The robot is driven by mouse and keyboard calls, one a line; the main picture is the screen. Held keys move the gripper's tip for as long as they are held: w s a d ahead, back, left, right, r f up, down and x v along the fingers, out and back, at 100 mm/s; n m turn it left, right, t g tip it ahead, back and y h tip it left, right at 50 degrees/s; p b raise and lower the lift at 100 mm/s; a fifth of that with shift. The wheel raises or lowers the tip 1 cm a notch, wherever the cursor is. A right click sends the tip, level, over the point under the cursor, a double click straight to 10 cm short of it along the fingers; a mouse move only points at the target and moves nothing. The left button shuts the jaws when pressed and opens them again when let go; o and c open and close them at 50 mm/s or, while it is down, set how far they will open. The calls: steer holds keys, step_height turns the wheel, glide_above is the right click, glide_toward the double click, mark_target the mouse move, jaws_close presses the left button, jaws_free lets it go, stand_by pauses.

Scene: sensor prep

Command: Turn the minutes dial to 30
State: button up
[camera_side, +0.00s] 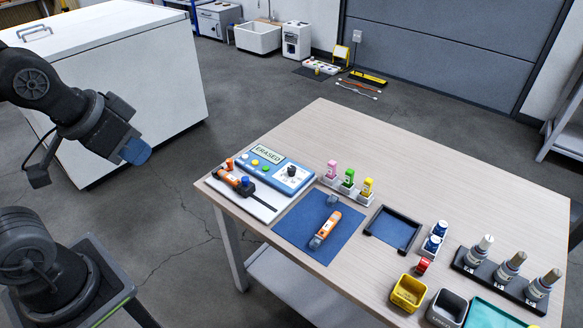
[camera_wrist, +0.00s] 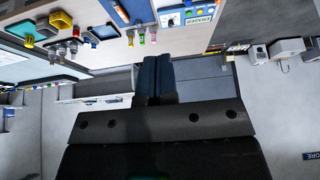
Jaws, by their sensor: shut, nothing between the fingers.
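A blue control panel (camera_side: 272,178) stands at the back left of the table with a small screen reading "ERASED" (camera_side: 268,152). A dark round dial (camera_side: 291,171) sits on a white patch at the panel's right; its markings are too small to read, so I cannot tell its setting. Coloured buttons (camera_side: 254,162) are on the panel. The panel also shows at the top of the wrist view (camera_wrist: 172,19). My gripper (camera_side: 137,152) with blue fingertips is left of the table and above it, well apart from the panel. Its fingers (camera_wrist: 157,76) are shut and empty.
An orange tool (camera_side: 324,230) lies on a blue mat (camera_side: 290,222), another (camera_side: 230,178) by the panel. Small bottles (camera_side: 348,178) stand right of the panel. A black-edged tray (camera_side: 392,230), yellow bin (camera_side: 408,291) and larger bottles (camera_side: 508,268) are farther right. The table's back is clear.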

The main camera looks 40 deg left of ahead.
steer(key=shift+o, duration=1.4)
steer(key=shift+w+r, duration=0.15)
steer(key=shift+w, duration=0.3)
steer(key=o, duration=0.5)
steer(key=w, duration=0.2)
steer(key=w+m, duration=0.1)
steer(key=w, duration=0.2)
steer(key=w+r+m, duration=0.1)
steer(key=w, duration=0.1)
steer(key=shift+w+d+g+h, duration=0.1)
steer(key=shift+w+g+h, duration=0.05)
steer(key=shift+g+h, duration=0.25)
steer(key=shift+c, duration=0.2)
steer(key=shift+o, duration=1.3)
steer(key=w+f+m, duration=0.2)
steer(key=w, duration=0.7)
steer(key=shift+w+a+g+h, duration=0.4)
steer(key=m+h, duration=0.2)
steer(key=m, duration=0.3)
glide_above(291, 168)
steer(key=s+a, duration=0.4)
step_height(291, 168, down, 18)
steer(key=f, duration=0.1)
steer(key=shift+g, duration=0.4)
steer(key=x, duration=1.2)
steer(key=shift+w+f, duration=0.15)
steer(key=shift+f, duration=0.05)
steer(key=c, duration=0.9)
